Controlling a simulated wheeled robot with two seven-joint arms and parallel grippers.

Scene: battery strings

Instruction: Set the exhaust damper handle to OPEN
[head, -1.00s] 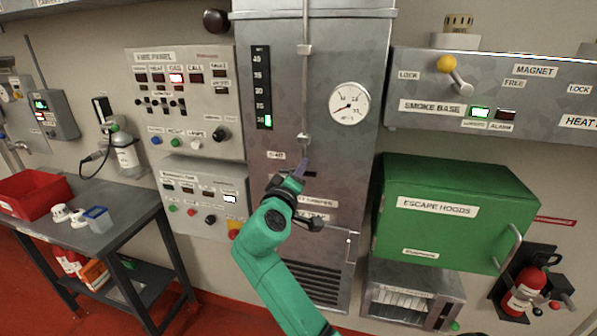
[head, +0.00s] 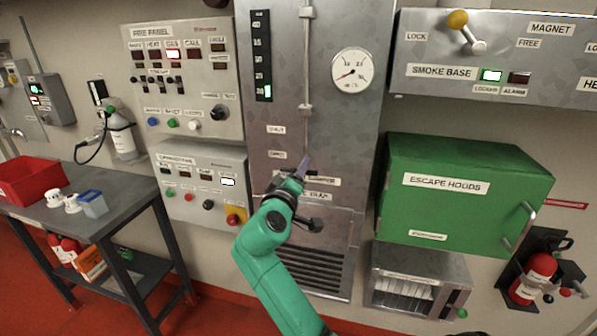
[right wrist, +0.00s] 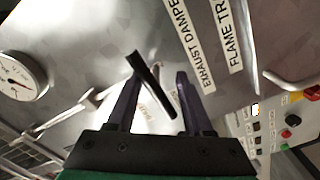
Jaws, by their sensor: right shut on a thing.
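The exhaust damper's thin vertical rod (head: 307,75) runs down the grey metal duct through small brackets. To its left are the labels SHUT (head: 275,129) and, lower, OPEN (head: 277,155). My right gripper (head: 302,168) is at the rod's lower end, about level with or slightly below the OPEN label. In the right wrist view, the dark bar-shaped damper handle (right wrist: 150,80) lies slantwise between the fingers of my right gripper (right wrist: 157,88), which is shut on it. In the head view the gripper mostly hides the handle. My left gripper is out of view.
A round gauge (head: 351,71) is on the duct. The fire panel (head: 220,70) and a lower button panel (head: 185,160) are on the left. The green escape hoods box (head: 465,205) juts out on the right. A table (head: 120,198) with a red bin (head: 28,182) stands at the left.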

